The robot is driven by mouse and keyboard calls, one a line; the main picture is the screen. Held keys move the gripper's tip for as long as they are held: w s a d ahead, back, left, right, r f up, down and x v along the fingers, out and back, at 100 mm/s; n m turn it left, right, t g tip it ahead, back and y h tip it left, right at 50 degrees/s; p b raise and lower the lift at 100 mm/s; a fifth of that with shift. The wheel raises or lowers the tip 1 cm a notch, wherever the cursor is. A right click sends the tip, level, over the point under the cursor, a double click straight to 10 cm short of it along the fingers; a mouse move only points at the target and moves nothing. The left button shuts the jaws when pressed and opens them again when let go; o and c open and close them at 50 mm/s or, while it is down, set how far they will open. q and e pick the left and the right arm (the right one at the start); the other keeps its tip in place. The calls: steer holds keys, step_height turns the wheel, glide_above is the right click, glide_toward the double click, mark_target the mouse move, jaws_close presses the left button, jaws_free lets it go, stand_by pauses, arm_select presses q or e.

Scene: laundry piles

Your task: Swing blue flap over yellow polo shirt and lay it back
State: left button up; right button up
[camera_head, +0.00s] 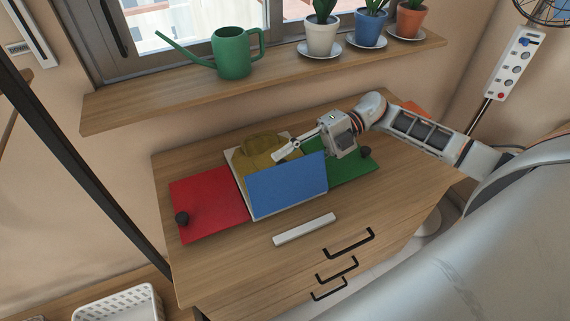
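The yellow polo shirt (258,147) lies folded on the pale middle panel of a folding board, and its lower part is hidden. The blue flap (287,187) stands in front of the shirt and covers that lower part; it looks raised, but its exact tilt is hard to tell. My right gripper (281,156) reaches in from the right, with its fingertips over the shirt just behind the blue flap's upper edge. Whether it touches the flap and how far it is open are unclear. My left gripper is not in view.
The red flap (208,203) lies flat at left and the green flap (353,171) at right, each with a black knob. A white bar (304,229) lies in front on the wooden dresser (395,215). A shelf (130,104) above holds a green watering can (234,54) and potted plants.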

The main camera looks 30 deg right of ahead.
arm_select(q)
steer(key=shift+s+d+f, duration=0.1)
arm_select(e)
steer(key=v, duration=1.1)
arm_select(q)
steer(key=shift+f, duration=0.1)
arm_select(e)
steer(key=shift+d, duration=0.1)
